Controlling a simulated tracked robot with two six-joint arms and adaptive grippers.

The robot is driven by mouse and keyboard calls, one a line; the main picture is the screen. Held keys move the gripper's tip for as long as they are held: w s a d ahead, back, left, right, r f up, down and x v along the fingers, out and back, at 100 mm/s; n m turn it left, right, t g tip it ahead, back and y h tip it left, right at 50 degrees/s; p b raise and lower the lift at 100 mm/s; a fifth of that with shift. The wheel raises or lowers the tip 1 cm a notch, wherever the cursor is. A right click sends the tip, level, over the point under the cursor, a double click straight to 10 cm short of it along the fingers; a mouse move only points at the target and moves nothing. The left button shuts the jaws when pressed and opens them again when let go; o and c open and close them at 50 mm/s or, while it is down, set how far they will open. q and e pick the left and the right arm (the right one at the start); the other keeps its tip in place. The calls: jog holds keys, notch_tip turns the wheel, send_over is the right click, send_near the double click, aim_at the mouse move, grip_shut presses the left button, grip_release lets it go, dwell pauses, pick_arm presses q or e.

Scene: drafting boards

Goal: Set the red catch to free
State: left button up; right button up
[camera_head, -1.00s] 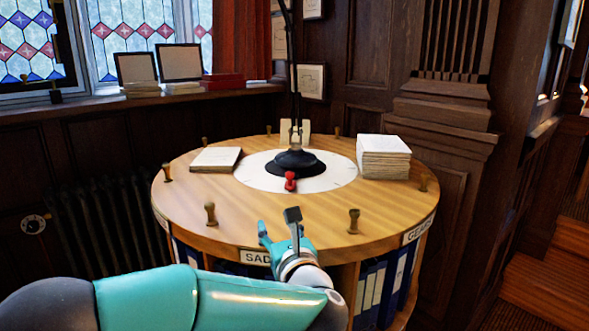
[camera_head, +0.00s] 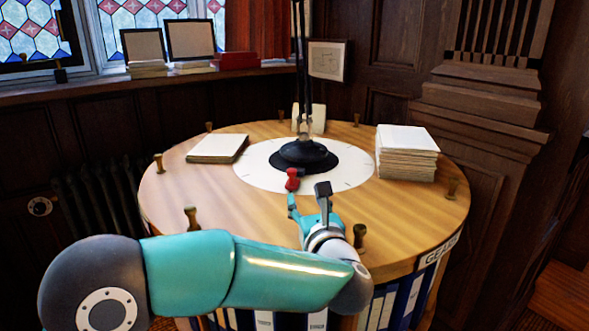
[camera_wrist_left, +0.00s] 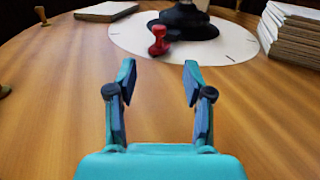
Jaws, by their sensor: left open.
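The red catch (camera_head: 292,179) is a small red knob at the front of the black lamp base (camera_head: 304,157), over the white dial disc (camera_head: 262,176) on the round table. It also shows in the left wrist view (camera_wrist_left: 158,40), upright and ahead of the fingers, slightly left of the middle between them. My left gripper (camera_head: 308,195) is open and empty, low over the table in front of the catch. In the left wrist view its fingers (camera_wrist_left: 160,80) are apart with a gap short of the catch. My right gripper is not in view.
The round wooden table (camera_head: 200,183) carries a stack of paper (camera_head: 406,155) at right and a thin book (camera_head: 218,148) at left. Brass pegs, such as one at front left (camera_head: 191,217), stand around its rim. The tabletop before the catch is clear.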

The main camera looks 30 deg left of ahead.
aim_at(293, 173)
pick_arm(q)
jog(key=p+x, duration=0.3)
jog(key=x, duration=1.1)
jog(key=shift+w+a, duration=0.1)
jog(key=shift+a, duration=0.05)
jog(key=shift+w+a+p, duration=0.35)
jog(key=shift+w+a, duration=0.15)
jog(key=shift+c, duration=0.3)
grip_shut()
